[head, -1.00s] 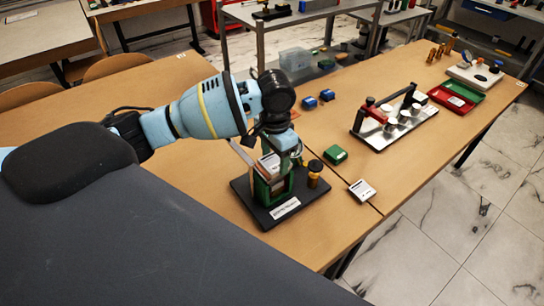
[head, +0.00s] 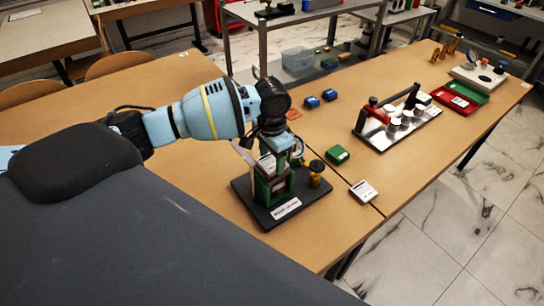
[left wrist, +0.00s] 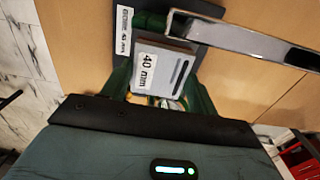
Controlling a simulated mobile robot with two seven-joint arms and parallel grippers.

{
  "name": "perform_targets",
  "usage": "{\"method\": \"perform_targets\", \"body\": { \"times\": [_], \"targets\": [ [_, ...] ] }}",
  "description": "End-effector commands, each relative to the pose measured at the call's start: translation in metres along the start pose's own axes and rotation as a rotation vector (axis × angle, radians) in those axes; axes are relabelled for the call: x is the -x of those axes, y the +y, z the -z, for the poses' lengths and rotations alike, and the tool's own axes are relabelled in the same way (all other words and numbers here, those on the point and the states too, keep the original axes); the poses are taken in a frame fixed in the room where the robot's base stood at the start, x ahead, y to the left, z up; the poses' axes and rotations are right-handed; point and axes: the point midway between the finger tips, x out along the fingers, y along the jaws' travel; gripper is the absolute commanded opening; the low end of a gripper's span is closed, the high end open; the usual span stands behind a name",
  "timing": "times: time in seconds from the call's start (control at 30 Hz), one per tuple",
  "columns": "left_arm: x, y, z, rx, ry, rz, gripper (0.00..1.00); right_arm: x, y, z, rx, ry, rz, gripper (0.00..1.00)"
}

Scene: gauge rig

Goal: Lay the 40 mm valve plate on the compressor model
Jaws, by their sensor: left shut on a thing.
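The compressor model (head: 261,187) is a green upright frame on a black base with a white label (head: 285,208), standing near the table's front edge. It is partly hidden by my arm. My left gripper (head: 271,160) is just above the frame, pointing down. It is shut on the grey valve plate (left wrist: 162,68), whose white label reads 40 mm in the left wrist view and which has dark slots. The plate is over the model; I cannot tell whether it touches it. My right gripper is out of view.
A black-capped brass part (head: 316,174) stands by the model. A white labelled card-like block (head: 364,191) and a green block (head: 338,154) lie to the right. Blue blocks (head: 312,102), a metal tray with a red handle (head: 398,128) and a red-green case (head: 458,98) lie further off.

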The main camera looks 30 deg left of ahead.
Motion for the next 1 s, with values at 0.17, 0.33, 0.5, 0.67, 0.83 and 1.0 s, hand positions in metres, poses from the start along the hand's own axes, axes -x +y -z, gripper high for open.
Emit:
{"method": "perform_targets", "body": {
  "times": [0.17,0.33,0.5,0.67,0.83,1.0],
  "targets": [
    [-0.002,0.001,0.000,0.000,0.000,-0.001,0.28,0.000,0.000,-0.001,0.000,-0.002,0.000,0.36],
    [-0.003,0.001,0.000,0.000,0.000,-0.001,0.78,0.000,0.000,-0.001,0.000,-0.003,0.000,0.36],
    [-0.003,0.000,0.000,0.000,0.000,0.000,0.81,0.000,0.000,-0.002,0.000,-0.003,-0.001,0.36],
    [-0.002,0.000,0.000,0.000,0.000,0.000,0.81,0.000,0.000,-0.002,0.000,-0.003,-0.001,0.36],
    [0.014,0.000,0.001,0.000,0.003,0.001,0.81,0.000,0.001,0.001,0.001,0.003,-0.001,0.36],
    [0.048,0.000,0.001,0.001,0.006,0.002,0.81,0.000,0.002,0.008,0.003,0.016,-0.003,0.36]
  ]
}}
